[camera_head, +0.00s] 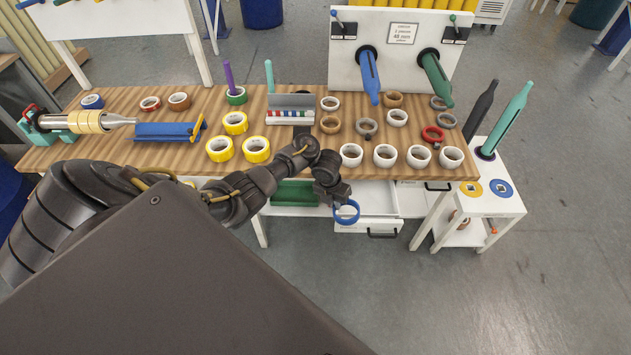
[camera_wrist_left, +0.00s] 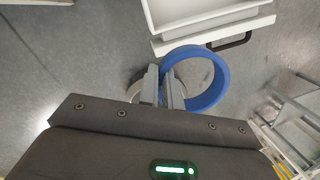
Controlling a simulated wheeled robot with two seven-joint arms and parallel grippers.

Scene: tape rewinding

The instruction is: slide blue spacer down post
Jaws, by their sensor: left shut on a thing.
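A blue ring, the blue spacer (camera_head: 347,220), hangs in my left gripper (camera_head: 337,197) in front of the bench, by the open white drawer. In the left wrist view the left gripper (camera_wrist_left: 162,88) is shut on one side of the blue spacer (camera_wrist_left: 222,82), and the ring sticks out to the right. No post passes through it. Several posts are in view: a dark post (camera_head: 481,110) and a teal post (camera_head: 507,118) lean at the side stand, and a blue post (camera_head: 369,75) and a green post (camera_head: 436,78) project from the white board. My right gripper is not in view.
The wooden bench (camera_head: 330,150) holds several tape rolls, and white rolls (camera_head: 385,156) line its front edge. The white drawer (camera_head: 367,226) juts out beneath. The side stand (camera_head: 490,206) carries a yellow ring (camera_head: 472,181) and a flat blue ring (camera_head: 500,181). The floor at right is clear.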

